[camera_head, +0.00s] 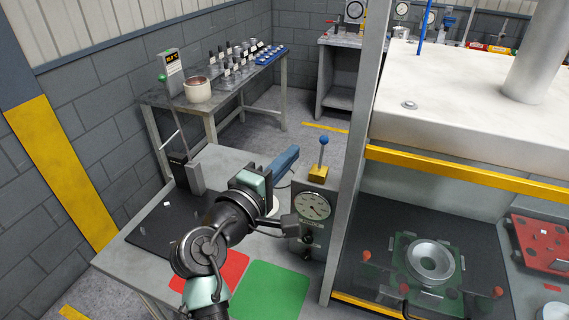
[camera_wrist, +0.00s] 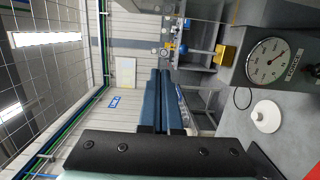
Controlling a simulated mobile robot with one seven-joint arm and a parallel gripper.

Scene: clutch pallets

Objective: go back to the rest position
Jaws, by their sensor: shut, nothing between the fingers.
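My gripper (camera_head: 285,160) is raised above the grey worktable, with its long blue fingers pointing to the upper right. In the wrist view the two blue fingers (camera_wrist: 163,100) lie close together with nothing between them, so it is shut and empty. My arm reaches up from the bottom of the head view. The gripper is left of the dial gauge unit (camera_head: 313,207) and touches nothing that I can see.
The grey table (camera_head: 135,258) holds a black mat (camera_head: 150,228), a red mat (camera_head: 232,268) and a green mat (camera_head: 270,293). A press with a yellow rail (camera_head: 470,174) stands at the right. A back bench (camera_head: 157,98) carries a pot (camera_head: 198,91) and several small parts.

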